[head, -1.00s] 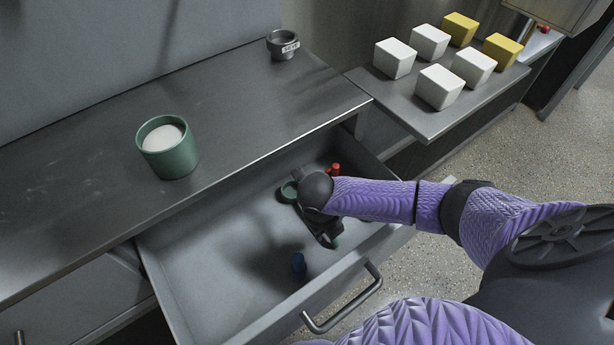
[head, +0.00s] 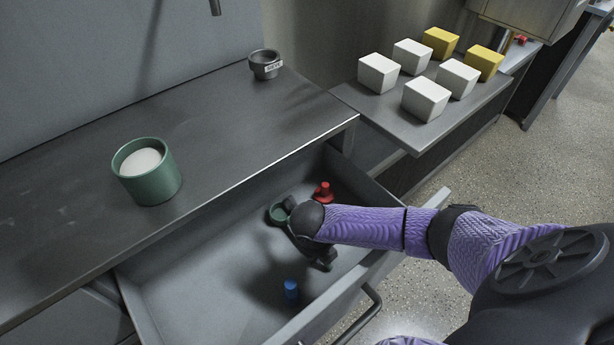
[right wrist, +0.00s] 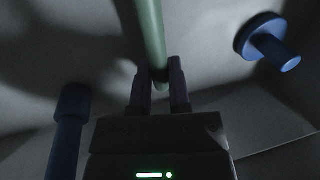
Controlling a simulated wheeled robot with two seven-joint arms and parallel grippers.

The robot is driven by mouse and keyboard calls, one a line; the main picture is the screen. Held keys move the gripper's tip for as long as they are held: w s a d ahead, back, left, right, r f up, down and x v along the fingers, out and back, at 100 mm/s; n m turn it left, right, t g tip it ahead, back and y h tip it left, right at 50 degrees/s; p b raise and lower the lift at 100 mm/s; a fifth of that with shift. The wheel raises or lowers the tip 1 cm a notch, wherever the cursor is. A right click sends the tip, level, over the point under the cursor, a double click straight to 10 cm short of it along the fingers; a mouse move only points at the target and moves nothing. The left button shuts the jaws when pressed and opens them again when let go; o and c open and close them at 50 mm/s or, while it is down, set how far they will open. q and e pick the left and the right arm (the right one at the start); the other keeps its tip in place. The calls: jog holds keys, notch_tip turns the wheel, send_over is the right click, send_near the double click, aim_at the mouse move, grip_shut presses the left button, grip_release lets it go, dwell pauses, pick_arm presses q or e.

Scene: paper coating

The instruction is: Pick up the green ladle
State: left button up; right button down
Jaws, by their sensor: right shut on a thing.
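The green ladle shows in the head view as a round green bowl end (head: 279,213) inside the open drawer, beside my right gripper. In the right wrist view its green handle (right wrist: 151,40) runs down from the top between my fingers. My right gripper (right wrist: 160,88) is shut on the handle near its end. In the head view the dark right wrist covers the fingers and most of the handle. I cannot tell whether the ladle is clear of the drawer floor. My left gripper is in neither view.
The open drawer (head: 215,275) also holds a red piece (head: 324,192) and a blue piece (head: 291,290). A green pot (head: 151,186) with white contents and a small grey labelled cup (head: 265,66) stand on the counter (head: 90,215). White and yellow blocks stand on a side shelf (head: 430,132).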

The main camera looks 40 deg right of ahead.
notch_tip(320, 180, up, 12)
jog(key=p, duration=0.7)
pick_arm(q)
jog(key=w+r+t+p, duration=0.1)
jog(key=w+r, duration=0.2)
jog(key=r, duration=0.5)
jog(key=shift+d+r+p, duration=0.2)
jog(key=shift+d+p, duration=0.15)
jog(key=shift+p, duration=0.05)
pick_arm(e)
jog(key=s+a, duration=0.1)
jog(key=a, duration=1.7)
jog(key=shift+s, duration=0.2)
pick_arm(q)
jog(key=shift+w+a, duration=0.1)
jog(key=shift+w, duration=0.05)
